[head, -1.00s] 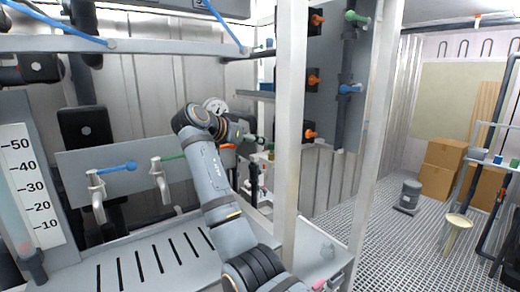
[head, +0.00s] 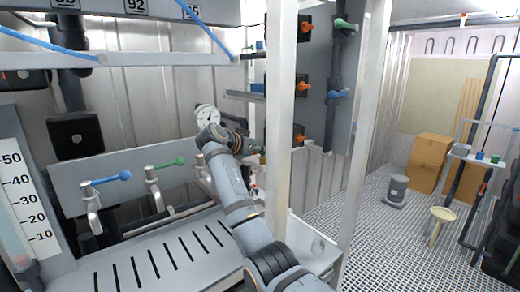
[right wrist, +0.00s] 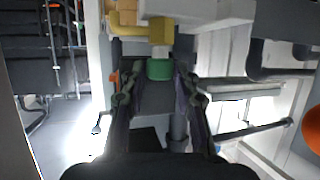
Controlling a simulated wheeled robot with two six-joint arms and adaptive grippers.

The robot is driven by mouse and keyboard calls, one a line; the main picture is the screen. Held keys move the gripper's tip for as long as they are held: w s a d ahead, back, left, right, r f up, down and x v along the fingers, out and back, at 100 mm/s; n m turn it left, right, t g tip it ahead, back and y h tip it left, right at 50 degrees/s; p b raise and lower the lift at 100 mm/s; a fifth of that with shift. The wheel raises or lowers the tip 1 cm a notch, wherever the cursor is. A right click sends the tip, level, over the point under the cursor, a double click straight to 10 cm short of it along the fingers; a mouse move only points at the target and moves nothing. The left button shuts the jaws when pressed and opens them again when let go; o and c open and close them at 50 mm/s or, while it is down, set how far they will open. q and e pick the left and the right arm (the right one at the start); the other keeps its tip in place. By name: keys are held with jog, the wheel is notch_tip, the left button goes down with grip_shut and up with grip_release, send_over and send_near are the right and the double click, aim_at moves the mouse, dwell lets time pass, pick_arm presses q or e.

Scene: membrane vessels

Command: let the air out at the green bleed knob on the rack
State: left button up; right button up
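The green bleed knob (right wrist: 160,68) shows in the right wrist view as a short green cylinder under a yellow fitting (right wrist: 162,32). My right gripper (right wrist: 160,82) is open, with one dark finger on each side of the knob. The knob is at the fingertips; I cannot tell whether either finger touches it. In the head view my right arm reaches up from the bottom, and its gripper (head: 246,143) is at the white post, mostly hidden by its own wrist. I cannot make out the bleed knob there. My left gripper is not in view.
The white post (head: 280,110) stands close beside my right gripper. Valves with orange handles (head: 304,83) are behind the post.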

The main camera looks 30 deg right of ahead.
jog(key=c, duration=0.5)
grip_shut()
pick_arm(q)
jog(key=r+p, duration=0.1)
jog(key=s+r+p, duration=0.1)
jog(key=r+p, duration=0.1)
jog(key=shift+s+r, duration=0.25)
pick_arm(e)
jog(key=m+g, duration=0.2)
jog(key=g, duration=0.1)
jog(key=shift+w+m+h, duration=0.2)
jog(key=shift+m+h, duration=0.2)
jog(key=o, duration=1.1)
grip_release()
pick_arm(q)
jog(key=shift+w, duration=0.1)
